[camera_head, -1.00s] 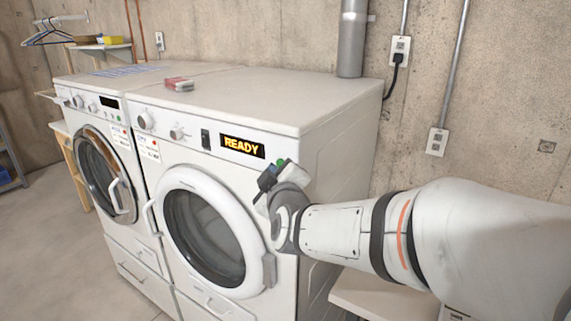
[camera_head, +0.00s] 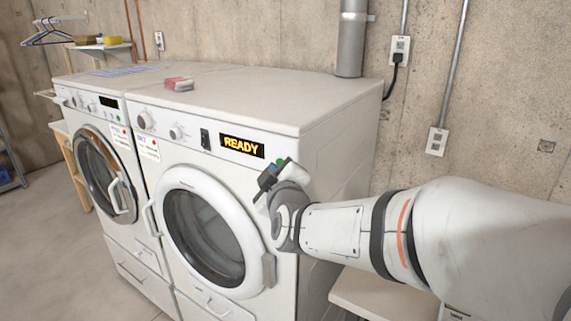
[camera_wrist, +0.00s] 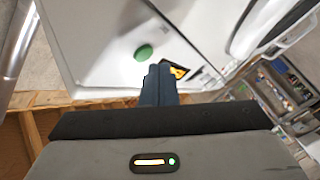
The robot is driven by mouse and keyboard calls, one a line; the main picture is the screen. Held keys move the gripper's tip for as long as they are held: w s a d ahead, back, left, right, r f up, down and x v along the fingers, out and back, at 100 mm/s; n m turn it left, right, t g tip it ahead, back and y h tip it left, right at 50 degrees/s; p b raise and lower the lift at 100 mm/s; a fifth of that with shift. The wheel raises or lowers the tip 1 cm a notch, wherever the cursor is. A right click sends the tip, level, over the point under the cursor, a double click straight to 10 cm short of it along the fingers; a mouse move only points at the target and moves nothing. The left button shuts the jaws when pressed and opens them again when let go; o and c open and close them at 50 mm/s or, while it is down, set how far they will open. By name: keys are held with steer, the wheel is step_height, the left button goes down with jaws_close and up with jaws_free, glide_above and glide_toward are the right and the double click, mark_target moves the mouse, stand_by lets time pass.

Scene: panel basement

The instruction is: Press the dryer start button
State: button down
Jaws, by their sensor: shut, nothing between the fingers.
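The dryer (camera_head: 285,100) is the nearer white machine, with a round door and a lit display (camera_head: 242,146) that reads READY. Its green start button (camera_head: 280,162) shows just above my wrist, partly hidden by my arm. In the wrist view the green button (camera_wrist: 144,52) sits on the white panel just beyond my fingertips, and part of the yellow-lit display (camera_wrist: 178,71) shows beside it. My gripper (camera_wrist: 158,70) is shut and empty, its tips close to the button. I cannot tell whether they touch the panel. My gripper also shows in the head view (camera_head: 266,180), near the panel's right end.
The washer (camera_head: 95,150) stands at the left of the dryer. A red and white item (camera_head: 179,84) lies on the dryer top. A pale surface (camera_head: 375,300) is below my arm. Outlets and a grey pipe (camera_head: 352,40) are on the concrete wall behind.

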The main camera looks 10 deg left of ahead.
steer(key=shift+w+d, duration=0.1)
steer(key=shift+w, duration=0.2)
